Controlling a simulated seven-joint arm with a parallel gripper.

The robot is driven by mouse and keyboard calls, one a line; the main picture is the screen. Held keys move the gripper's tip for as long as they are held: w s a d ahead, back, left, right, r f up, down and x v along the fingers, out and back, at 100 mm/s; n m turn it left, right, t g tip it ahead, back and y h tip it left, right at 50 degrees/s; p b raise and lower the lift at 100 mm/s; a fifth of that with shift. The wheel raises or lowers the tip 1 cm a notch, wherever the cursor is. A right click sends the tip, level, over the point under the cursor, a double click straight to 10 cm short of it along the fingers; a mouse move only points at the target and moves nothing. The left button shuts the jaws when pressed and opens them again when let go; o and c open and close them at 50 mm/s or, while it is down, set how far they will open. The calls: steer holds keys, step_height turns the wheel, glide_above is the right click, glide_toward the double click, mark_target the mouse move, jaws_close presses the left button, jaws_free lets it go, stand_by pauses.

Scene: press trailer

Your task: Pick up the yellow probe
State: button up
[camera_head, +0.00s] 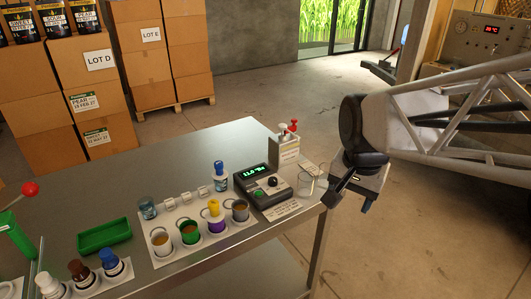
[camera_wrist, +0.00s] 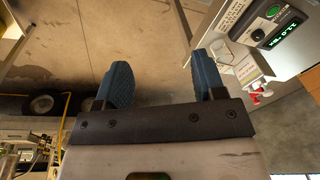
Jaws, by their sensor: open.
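The yellow probe (camera_head: 214,208) stands upright in the head view, its yellow top showing above a purple-banded cup (camera_head: 217,226) on the metal table. Its lower part is hidden in the cup. It is not visible in the wrist view. My gripper (camera_head: 350,199) is off the table's right edge, well to the right of the probe. In the wrist view, the two blue fingers of my gripper (camera_wrist: 164,76) are apart with nothing between them; the floor shows behind them.
A meter (camera_head: 265,185) with a green display and a white pump box (camera_head: 285,147) stand right of the probe. A blue probe (camera_head: 220,170) is behind it. Neighbouring cups, a green tray (camera_head: 104,234) and capped bottles stand on the table (camera_head: 230,145). Cartons stand behind.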

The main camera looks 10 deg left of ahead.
steer(key=w+a+f+m, duration=0.1)
steer(key=w+a, duration=0.2)
steer(key=a, duration=0.5)
steer(key=w+a+f+m, duration=0.2)
steer(key=w+a, duration=0.1)
steer(key=a, duration=0.4)
steer(key=m+g, duration=0.2)
steer(key=m, duration=0.1)
glide_above(213, 202)
step_height(213, 202, down, 6)
steer(key=shift+w+r, duration=0.15)
steer(key=shift+r, duration=0.05)
steer(key=shift+f, duration=0.1)
steer(key=shift+f, duration=1.15)
steer(key=shift+f, duration=0.15)
steer(key=shift+s+f, duration=0.2)
steer(key=shift+f, duration=2.3)
